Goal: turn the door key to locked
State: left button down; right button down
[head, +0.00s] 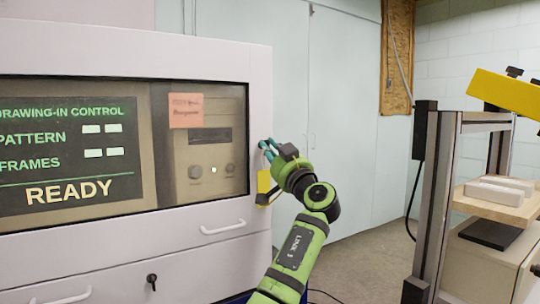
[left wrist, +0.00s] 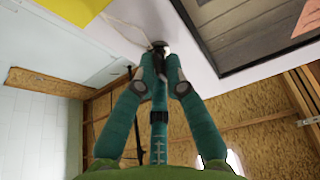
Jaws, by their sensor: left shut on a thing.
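The cabinet door (head: 258,110) has a light frame around a dark window. My left gripper (head: 268,148) is at the door's right edge, at the lock. In the left wrist view its teal fingers (left wrist: 160,70) are closed together on the small key (left wrist: 159,46) at the door face. The fingers cover most of the key, so I cannot tell its turn angle. A yellow tag (head: 263,182) hangs just below the fingers; it also shows in the left wrist view (left wrist: 75,8), with a thin cord running towards the key. My right gripper is not in view.
A second, dark key (head: 151,280) sits in the lower front panel. A door handle (head: 222,227) is below the window. A metal frame (head: 435,200) with a wooden shelf and a yellow part (head: 505,95) stand at the right. Floor between is clear.

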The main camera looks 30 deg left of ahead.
pick_arm(q)
jog(key=shift+n+g, duration=0.3)
jog(key=shift+n, duration=0.6)
jog(key=shift+n+y, duration=0.3)
jog(key=c, duration=1.6)
grip_release()
jog(key=v, duration=0.7)
jog(key=shift+d, duration=0.25)
